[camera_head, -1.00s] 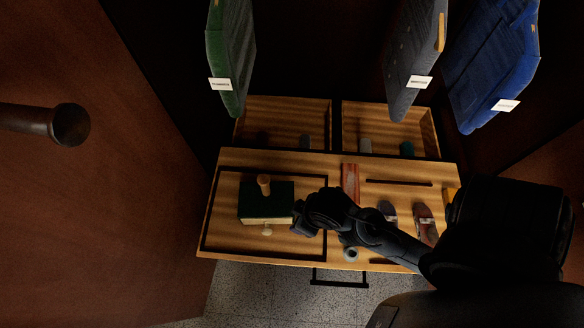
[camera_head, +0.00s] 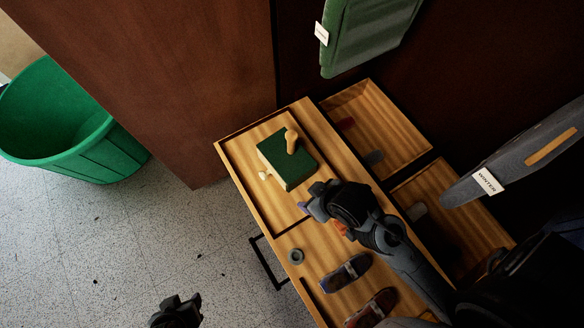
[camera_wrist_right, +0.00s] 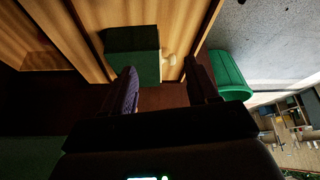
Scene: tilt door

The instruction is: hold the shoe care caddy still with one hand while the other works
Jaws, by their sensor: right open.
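The shoe care caddy, as I take it, is a dark green box (camera_head: 288,158) with a wooden peg handle on top and a pale knob on its side. It sits in the left compartment of the wooden drawer (camera_head: 228,150). In the right wrist view the box (camera_wrist_right: 132,52) lies ahead of my fingers. My right gripper (camera_head: 308,202) is open, just beside the box and apart from it; its two fingers also show in the wrist view (camera_wrist_right: 165,88) with nothing between them. A dark piece at the bottom edge, likely my left gripper (camera_head: 178,312), is well away from the box; its jaws are unclear.
The drawer's black handle (camera_head: 266,264) sticks out in front. A green bin (camera_head: 70,120) stands on the speckled floor at left. A green garment (camera_head: 366,35) hangs above.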

